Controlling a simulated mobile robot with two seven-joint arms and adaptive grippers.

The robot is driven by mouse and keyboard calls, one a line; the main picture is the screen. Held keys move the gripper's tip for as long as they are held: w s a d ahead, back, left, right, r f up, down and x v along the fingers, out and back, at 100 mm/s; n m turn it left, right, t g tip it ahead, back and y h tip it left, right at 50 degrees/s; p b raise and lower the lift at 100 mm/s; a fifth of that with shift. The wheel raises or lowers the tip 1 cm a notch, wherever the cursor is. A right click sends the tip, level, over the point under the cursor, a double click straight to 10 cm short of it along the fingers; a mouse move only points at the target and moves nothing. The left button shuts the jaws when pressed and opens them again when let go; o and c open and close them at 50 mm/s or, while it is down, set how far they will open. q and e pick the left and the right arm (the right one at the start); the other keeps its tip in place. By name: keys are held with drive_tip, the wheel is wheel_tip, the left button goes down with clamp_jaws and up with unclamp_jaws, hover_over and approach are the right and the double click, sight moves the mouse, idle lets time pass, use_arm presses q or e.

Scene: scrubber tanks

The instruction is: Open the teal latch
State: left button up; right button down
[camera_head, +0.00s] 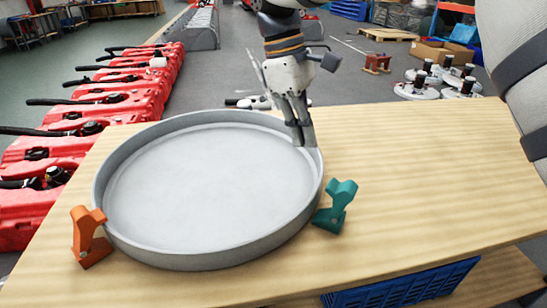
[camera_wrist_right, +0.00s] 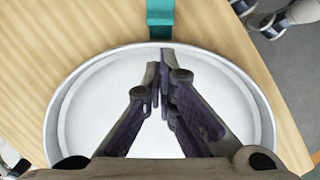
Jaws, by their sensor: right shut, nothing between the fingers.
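The teal latch (camera_head: 337,206) stands on the wooden table at the right rim of a round grey tray (camera_head: 118,247), its upper part tilted up. In the right wrist view the teal latch (camera_wrist_right: 160,18) shows at the top, beyond the fingertips and apart from them. An orange latch (camera_head: 88,236) stands at the tray's left rim. My right gripper (camera_head: 305,140) is shut and empty, pointing down over the tray's far right rim, behind the teal latch. In the right wrist view its fingertips (camera_wrist_right: 160,62) are together. My left gripper is not seen.
The wooden table (camera_head: 430,190) is clear to the right of the teal latch. A blue crate (camera_head: 405,285) sits below the table's front edge. Red tanks (camera_head: 125,90) line the left side. White round parts (camera_head: 417,90) stand on the floor beyond the table.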

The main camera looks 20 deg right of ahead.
sight(341, 197)
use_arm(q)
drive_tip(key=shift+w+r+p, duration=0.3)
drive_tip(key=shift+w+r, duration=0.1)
use_arm(e)
drive_tip(key=x, duration=0.9)
drive_tip(key=shift+s+f, duration=0.2)
drive_tip(key=shift+f, duration=0.1)
